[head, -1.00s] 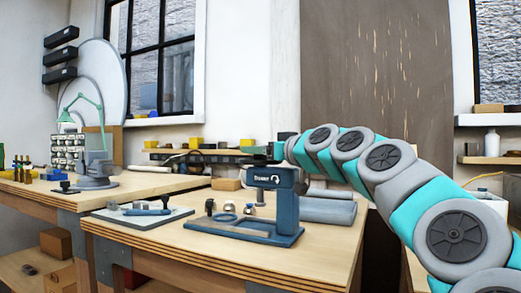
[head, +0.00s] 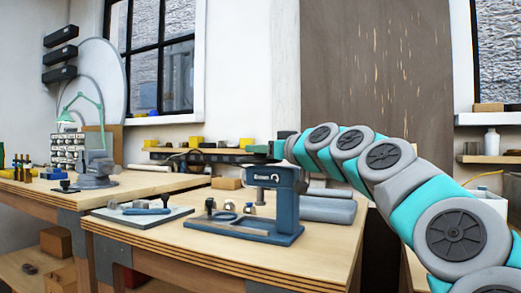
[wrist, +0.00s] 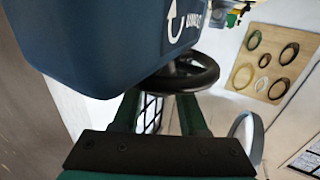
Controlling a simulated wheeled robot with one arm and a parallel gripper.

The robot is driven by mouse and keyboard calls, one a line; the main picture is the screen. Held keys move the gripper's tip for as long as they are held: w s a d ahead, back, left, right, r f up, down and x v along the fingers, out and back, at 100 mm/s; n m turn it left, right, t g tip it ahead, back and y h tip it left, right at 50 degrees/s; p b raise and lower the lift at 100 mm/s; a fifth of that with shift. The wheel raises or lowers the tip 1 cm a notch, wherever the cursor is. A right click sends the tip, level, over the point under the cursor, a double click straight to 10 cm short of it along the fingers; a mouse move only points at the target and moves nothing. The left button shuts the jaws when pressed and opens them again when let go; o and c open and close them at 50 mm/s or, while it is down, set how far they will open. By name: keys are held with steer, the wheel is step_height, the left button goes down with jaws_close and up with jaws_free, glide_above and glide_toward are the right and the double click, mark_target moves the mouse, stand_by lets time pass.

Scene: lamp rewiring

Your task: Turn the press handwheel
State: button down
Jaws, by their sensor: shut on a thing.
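The blue press (head: 278,178) stands on the near workbench, its base plate lying flat on the top. Its blue head also fills the upper left of the wrist view (wrist: 100,40).
A grey mat (head: 140,214) with tools lies left of the press. A grey-blue block (head: 325,208) lies to its right. Small parts stand on the press base. The wrist view shows a wooden board (wrist: 270,62) with several rings.

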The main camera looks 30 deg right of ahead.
steer(key=shift+n+g+y+b, duration=0.3)
steer(key=shift+n+y+b, duration=0.4)
steer(key=shift+y, duration=0.5)
steer(key=shift+c, duration=2.2)
jaws_free()
steer(key=shift+s, duration=0.1)
steer(key=shift+b+v, duration=0.3)
steer(key=shift+v, duration=3.5)
